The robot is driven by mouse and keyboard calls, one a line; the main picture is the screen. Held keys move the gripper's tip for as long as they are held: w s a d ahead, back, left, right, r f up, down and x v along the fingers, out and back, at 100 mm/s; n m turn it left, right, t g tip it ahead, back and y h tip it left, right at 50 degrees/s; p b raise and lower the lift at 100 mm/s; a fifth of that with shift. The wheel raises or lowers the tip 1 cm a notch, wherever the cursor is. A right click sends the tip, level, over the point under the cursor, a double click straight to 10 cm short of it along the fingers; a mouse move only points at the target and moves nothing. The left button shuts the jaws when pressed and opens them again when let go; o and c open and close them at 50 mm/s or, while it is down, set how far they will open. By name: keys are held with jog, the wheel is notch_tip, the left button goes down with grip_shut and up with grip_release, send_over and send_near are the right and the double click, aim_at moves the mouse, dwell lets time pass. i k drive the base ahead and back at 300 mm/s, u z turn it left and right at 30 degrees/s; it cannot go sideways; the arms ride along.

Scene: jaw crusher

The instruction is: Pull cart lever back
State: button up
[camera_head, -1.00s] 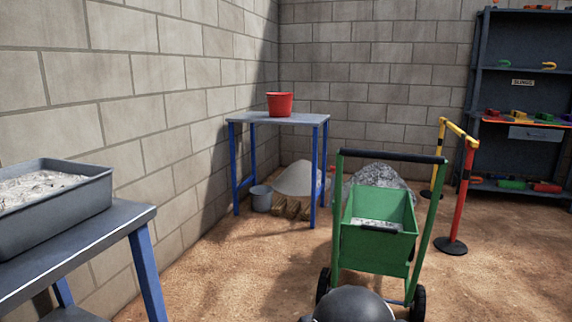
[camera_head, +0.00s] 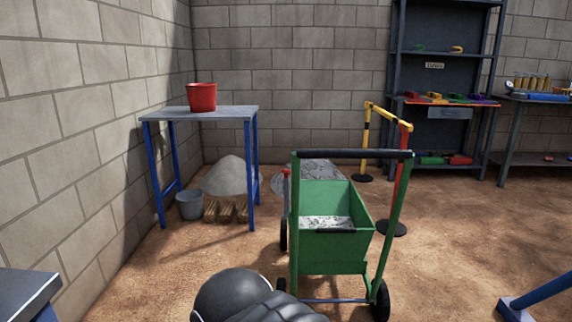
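A green cart (camera_head: 335,255) stands in the middle of the view, with a black handlebar (camera_head: 352,154) across two green uprights. Its bin holds some grey-white material. An upright grey lever with a red knob (camera_head: 286,172) shows at the cart's left side, partly hidden behind the left upright. A dark rounded part of my arm is at the bottom, in front of the cart's lower left. My gripper's fingers are not in view.
A blue-legged table (camera_head: 200,113) with a red bucket (camera_head: 201,97) stands left. A grey bucket (camera_head: 190,205) and gravel heaps (camera_head: 230,176) lie behind. A yellow-red barrier (camera_head: 400,185) and shelves (camera_head: 445,75) stand at back right. Open dirt lies right of the cart.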

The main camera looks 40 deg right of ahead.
aim_at(286, 172)
jog(key=z, duration=0.65)
jog(key=i, duration=0.75)
jog(key=z, duration=0.75)
jog(key=k, duration=1)
jog(key=u, duration=0.55)
jog(key=i, duration=0.95)
jog(key=z, duration=1.35)
